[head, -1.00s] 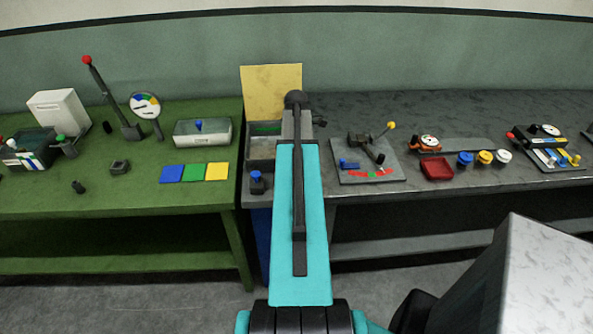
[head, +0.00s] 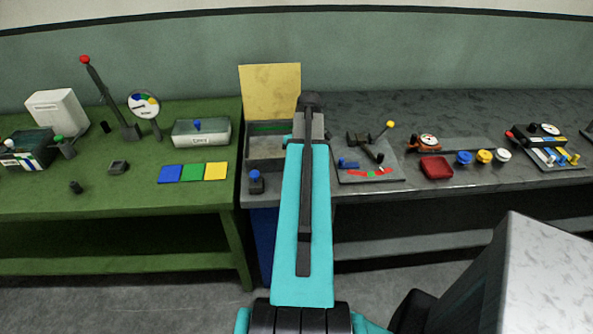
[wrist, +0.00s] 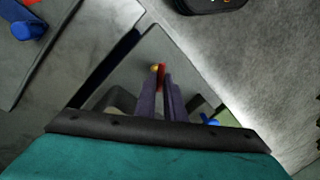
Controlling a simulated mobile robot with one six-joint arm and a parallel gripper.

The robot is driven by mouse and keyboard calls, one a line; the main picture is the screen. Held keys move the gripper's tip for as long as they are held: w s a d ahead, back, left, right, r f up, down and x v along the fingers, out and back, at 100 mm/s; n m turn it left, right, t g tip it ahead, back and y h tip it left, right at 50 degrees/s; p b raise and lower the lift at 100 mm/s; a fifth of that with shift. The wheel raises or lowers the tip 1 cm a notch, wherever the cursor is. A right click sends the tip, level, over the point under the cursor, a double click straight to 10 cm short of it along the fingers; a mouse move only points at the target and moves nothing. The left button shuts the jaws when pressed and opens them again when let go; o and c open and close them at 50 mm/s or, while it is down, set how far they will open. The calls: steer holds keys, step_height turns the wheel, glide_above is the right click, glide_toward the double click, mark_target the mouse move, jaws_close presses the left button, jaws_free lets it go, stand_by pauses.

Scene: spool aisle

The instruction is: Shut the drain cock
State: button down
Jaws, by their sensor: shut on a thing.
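In the wrist view, a small red lever (wrist: 162,76) with a brass-yellow bit (wrist: 154,68) beside it shows at my fingertips. It looks like the drain cock's handle. My gripper (wrist: 160,84) has its two dark fingers close together, shut on the red lever. The lever sits over a grey box-like surface (wrist: 178,55). The cock's body is mostly hidden by the fingers, so its exact turn cannot be told. In the head view my teal arm covers the gripper and the cock.
A grey trough (head: 262,163) with a yellow panel (head: 270,92) stands left of my arm, a blue-topped knob (head: 256,178) in front. A lever plate (head: 368,176) lies close on the right. Coloured tiles (head: 194,173) lie on the green bench (head: 120,200).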

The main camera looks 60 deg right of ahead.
steer(key=m, duration=0.4)
steer(key=shift+s+a+m+t+h, duration=0.1)
steer(key=shift+s+m+t+h, duration=0.05)
steer(key=shift+m+t+h, duration=0.2)
steer(key=shift+m+t, duration=0.25)
steer(key=shift+m, duration=1.2)
steer(key=c, duration=1.8)
jaws_free()
steer(key=shift+c, duration=0.2)
steer(key=shift+r, duration=0.15)
steer(key=p+v, duration=0.8)
steer(key=v, duration=0.5)
steer(key=shift+r+p, duration=0.3)
steer(key=shift+p, duration=0.05)
steer(key=shift+s+a, duration=0.1)
steer(key=shift+s, duration=0.05)
